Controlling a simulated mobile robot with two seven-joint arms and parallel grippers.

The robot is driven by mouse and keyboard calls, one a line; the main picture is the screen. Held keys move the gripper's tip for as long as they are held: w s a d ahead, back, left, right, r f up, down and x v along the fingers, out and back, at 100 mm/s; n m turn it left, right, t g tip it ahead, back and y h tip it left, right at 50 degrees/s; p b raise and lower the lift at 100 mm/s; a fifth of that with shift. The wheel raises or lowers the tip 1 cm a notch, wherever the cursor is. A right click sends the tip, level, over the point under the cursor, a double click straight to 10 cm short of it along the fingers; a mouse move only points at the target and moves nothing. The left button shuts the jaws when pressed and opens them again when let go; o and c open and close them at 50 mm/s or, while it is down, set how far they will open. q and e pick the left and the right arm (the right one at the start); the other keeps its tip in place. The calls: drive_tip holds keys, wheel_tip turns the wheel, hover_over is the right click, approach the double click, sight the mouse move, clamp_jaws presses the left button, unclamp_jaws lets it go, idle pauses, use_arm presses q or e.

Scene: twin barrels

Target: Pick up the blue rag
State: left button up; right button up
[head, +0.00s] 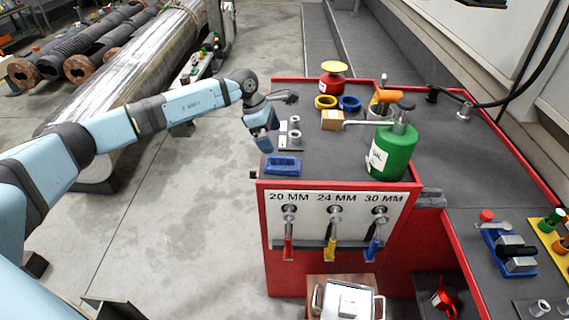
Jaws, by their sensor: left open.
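A small blue object (283,165) lies on the grey top of the red workbench, near its front left corner. It looks like the blue rag, but it is too small to tell its folds or exact form. My left arm reaches in from the left, and my left gripper (266,143) points down at the bench's left edge. The gripper is open, just above and left of the blue object in the picture, and appears apart from it. My right gripper is not in view.
A green oil can (393,152) stands right of the blue object. Small metal parts (294,133), a cardboard box (332,120) and yellow (325,101) and blue rings (350,103) sit behind. A metal box (347,301) stands below.

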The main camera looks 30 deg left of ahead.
sight(281, 156)
use_arm(q)
drive_tip(key=x, duration=1)
drive_tip(key=shift+a, duration=0.15)
drive_tip(key=c, duration=0.9)
wheel_tip(281, 156, up, 20)
drive_tip(key=shift+r, duration=0.1)
drive_tip(key=shift+c, duration=0.3)
